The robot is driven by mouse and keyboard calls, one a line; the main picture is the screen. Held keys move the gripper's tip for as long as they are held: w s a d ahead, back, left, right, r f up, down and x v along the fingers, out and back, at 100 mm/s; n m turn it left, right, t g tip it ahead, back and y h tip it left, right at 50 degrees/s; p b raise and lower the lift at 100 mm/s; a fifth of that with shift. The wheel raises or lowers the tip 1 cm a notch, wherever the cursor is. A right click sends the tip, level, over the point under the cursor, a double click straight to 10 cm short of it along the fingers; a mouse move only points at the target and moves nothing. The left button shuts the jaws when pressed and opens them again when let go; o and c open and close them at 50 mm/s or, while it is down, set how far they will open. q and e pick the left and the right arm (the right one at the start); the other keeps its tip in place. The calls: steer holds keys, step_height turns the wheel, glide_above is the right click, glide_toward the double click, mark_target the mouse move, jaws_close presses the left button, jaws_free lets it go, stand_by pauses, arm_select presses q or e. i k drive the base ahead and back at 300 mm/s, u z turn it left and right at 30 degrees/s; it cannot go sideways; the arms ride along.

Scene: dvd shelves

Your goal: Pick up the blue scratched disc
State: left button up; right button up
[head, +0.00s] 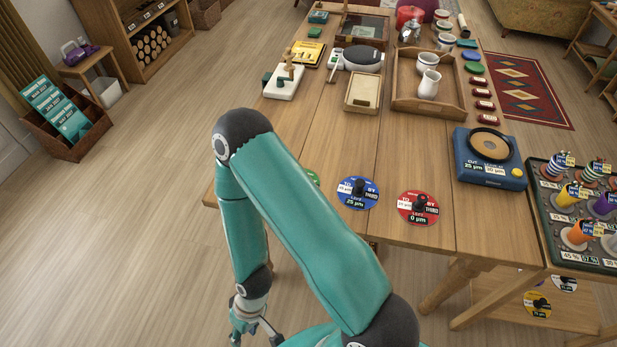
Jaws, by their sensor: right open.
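The blue disc (372,200) lies flat near the front edge of the wooden table (460,235), with a dark knob in its middle and white labels, one reading 25 µm. A red disc (405,215), labelled 0 µm, lies to its right. A green disc (314,178) is mostly hidden behind my right arm. My right gripper (257,335) is open and empty at the bottom of the view, off the table, in front and left of the blue disc. Its fingertips are partly cut off by the picture edge. My left gripper is not in view.
A blue device (476,172) with a round pad stands right of the discs. A rack of coloured cones (543,227) stands at far right. A wooden tray (408,103) with pots and cups is farther back. Table space behind the discs is clear. More discs (537,304) are below.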

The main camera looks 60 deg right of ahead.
mark_target(357, 193)
steer(key=u, duration=0.85)
steer(key=i, duration=0.8)
steer(key=z, duration=2.8)
